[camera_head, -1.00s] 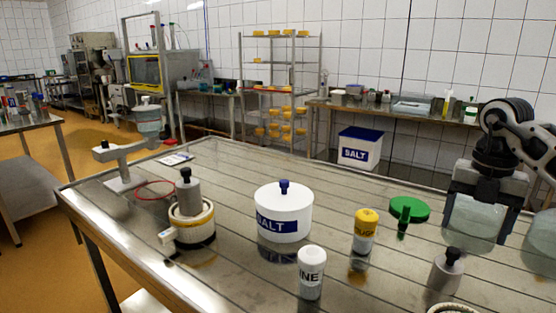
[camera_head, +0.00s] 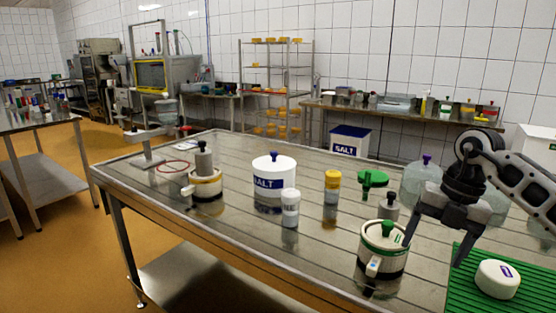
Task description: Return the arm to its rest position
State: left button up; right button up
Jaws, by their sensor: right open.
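My right gripper (camera_head: 433,254) hangs on the right with its two dark fingers apart and pointing down, nothing between them. It shows above the table's right part, just right of a white mould with a green lid (camera_head: 384,236) and left of a white round cheese (camera_head: 497,279) on a green ribbed mat (camera_head: 455,291). It looks clear of them, though its height is hard to judge. My right arm comes in from the right edge. My left gripper is not in view.
The steel table (camera_head: 320,262) bears a salt pot (camera_head: 274,171), a white jar (camera_head: 290,208), a yellow-capped jar (camera_head: 332,188), a grey weight (camera_head: 388,207), a green lid (camera_head: 372,179), another mould under a weight (camera_head: 206,187) and large clear jars (camera_head: 421,184). Bare tabletop shows at the front middle.

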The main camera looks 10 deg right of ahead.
jog(key=s+a+f+m+t+y, duration=0.1)
jog(key=s+a+f+t+y, duration=0.15)
jog(key=a+y, duration=0.9)
jog(key=s+a+f+m+t+y, duration=0.1)
jog(key=s+a+f+t+y, duration=0.25)
jog(key=a, duration=1.45)
jog(key=s+d+f+m+t+h, duration=0.1)
jog(key=d+f+m+t+h, duration=0.3)
jog(key=m, duration=0.4)
jog(key=d+f+m+t+h, duration=0.15)
jog(key=m+t+h, duration=0.25)
jog(key=m+t, duration=0.4)
jog(key=s+d+f+m+g+h, duration=0.2)
jog(key=s+f+m+g+h, duration=0.1)
jog(key=s+f, duration=0.3)
jog(key=s+d+f+m+g+h, duration=0.2)
jog(key=s+f+m+g+h, duration=0.1)
jog(key=s+f, duration=0.4)
jog(key=f+m+g, duration=0.1)
jog(key=m, duration=0.1)
jog(key=shift+d+f+m+g, duration=0.3)
jog(key=shift+f+m, duration=0.1)
